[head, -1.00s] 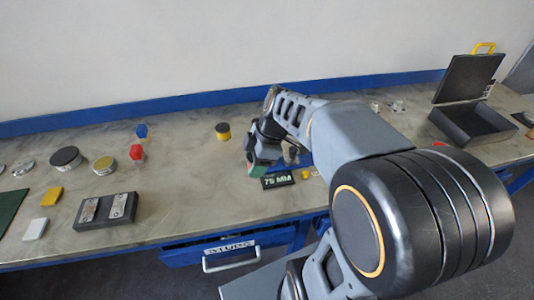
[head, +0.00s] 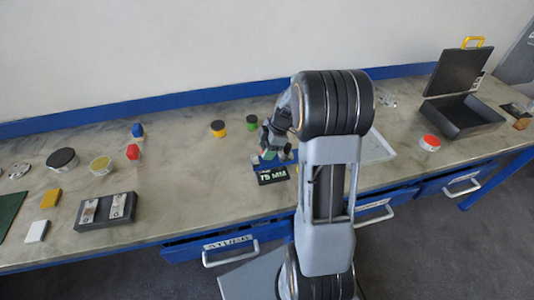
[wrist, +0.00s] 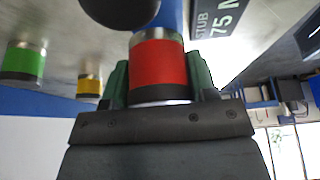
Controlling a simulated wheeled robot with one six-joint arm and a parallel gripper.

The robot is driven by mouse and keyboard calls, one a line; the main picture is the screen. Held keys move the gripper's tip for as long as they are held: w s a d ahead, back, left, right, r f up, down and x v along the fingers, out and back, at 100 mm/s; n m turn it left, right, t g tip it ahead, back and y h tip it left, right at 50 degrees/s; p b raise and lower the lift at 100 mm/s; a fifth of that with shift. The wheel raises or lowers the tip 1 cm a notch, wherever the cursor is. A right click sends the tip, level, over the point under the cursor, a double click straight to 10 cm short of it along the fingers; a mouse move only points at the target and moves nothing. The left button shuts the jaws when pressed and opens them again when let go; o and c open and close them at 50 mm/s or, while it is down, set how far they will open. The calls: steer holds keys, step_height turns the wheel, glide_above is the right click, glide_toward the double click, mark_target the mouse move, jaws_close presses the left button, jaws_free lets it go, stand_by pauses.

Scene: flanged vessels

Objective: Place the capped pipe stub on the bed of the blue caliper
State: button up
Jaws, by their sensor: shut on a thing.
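The capped pipe stub (wrist: 158,66), a red cylinder with metal and dark bands at its ends, sits between the green pads of my gripper (head: 270,153) in the wrist view. My gripper is shut on it. The blue caliper (head: 262,162) is partly hidden behind my gripper in the head view, just behind a dark sign reading 75 MM (head: 272,176). In the wrist view a blue strip (wrist: 174,14) shows right beyond the stub's far end. I cannot tell whether the stub touches the bed.
A yellow stub (head: 218,129) and a green stub (head: 252,122) stand behind and left of the caliper. A dark round thing (wrist: 120,8) is near the stub in the wrist view. An open black case (head: 465,113) and a red-topped round thing (head: 429,142) are at right.

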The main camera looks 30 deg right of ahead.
steer(key=shift+f+p, duration=0.45)
steer(key=shift+f, duration=1.15)
steer(key=shift+f, duration=0.1)
steer(key=o, duration=1.1)
steer(key=shift+r, duration=0.2)
steer(key=w+v, duration=0.1)
steer(key=v, duration=1)
steer(key=s+a+r+m+t+h, duration=0.1)
steer(key=s+a+m, duration=0.3)
steer(key=s+m, duration=0.1)
steer(key=s+a+r+m+t+h, duration=0.1)
steer(key=s+a+r+m+h, duration=0.1)
steer(key=s+a+m, duration=0.2)
steer(key=s+a+r+m+t+h+b, duration=0.1)
steer(key=s+a+r+m, duration=0.1)
steer(key=s+a+m, duration=0.2)
steer(key=shift+s+a+r+m, duration=0.1)
steer(key=shift+s+a+m, duration=0.1)
steer(key=shift+s+m, duration=0.55)
steer(key=shift+s+a+m, duration=0.15)
steer(key=shift+s+m, duration=0.5)
steer(key=shift+s, duration=0.25)
